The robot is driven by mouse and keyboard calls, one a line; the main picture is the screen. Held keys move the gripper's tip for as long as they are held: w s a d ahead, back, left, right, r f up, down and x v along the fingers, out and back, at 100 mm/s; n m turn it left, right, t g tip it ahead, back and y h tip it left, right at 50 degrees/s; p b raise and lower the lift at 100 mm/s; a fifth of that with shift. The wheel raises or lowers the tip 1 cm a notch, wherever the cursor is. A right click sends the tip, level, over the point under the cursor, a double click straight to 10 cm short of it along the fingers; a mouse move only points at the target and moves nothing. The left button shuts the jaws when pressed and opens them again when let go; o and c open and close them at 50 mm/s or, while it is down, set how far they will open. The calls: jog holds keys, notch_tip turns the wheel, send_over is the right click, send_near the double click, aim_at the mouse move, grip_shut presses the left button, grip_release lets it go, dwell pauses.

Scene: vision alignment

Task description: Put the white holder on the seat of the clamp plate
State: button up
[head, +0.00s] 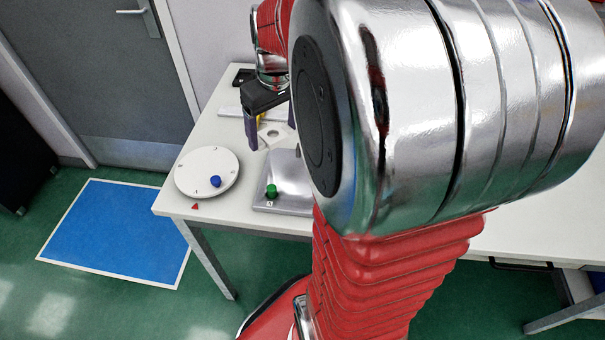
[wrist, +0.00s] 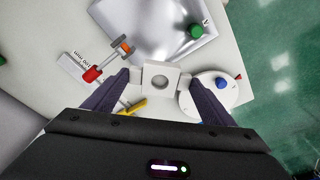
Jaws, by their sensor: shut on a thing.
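The white holder (wrist: 149,72) is a block with a round hole, between the two dark fingers of my gripper (wrist: 158,77) in the wrist view. My gripper is shut on it by its sides. In the head view the holder (head: 265,139) shows between the fingers of my gripper (head: 272,135), over the table. I cannot tell which surface is the clamp plate's seat, nor the gap under the holder. A yellow piece (wrist: 132,107) is partly hidden by a finger.
A silver plate (wrist: 150,22) with a green knob (wrist: 195,31) lies beyond the holder in the wrist view. A round white dial (head: 190,180) with a blue knob (head: 215,181) stands near the table's left corner. My arm covers much of the head view.

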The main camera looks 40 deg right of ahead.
jog(key=s+d, duration=0.2)
jog(key=s, duration=0.4)
jog(key=shift+s+r, duration=0.2)
jog(key=shift+s, duration=0.2)
send_over(299, 176)
jog(key=shift+s+f, duration=0.15)
jog(key=shift+f, duration=1.45)
jog(key=shift+s+f, duration=0.15)
jog(key=shift+f, duration=1.4)
jog(key=shift+f, duration=1.85)
jog(key=o, duration=1.1)
jog(key=shift+f, duration=0.1)
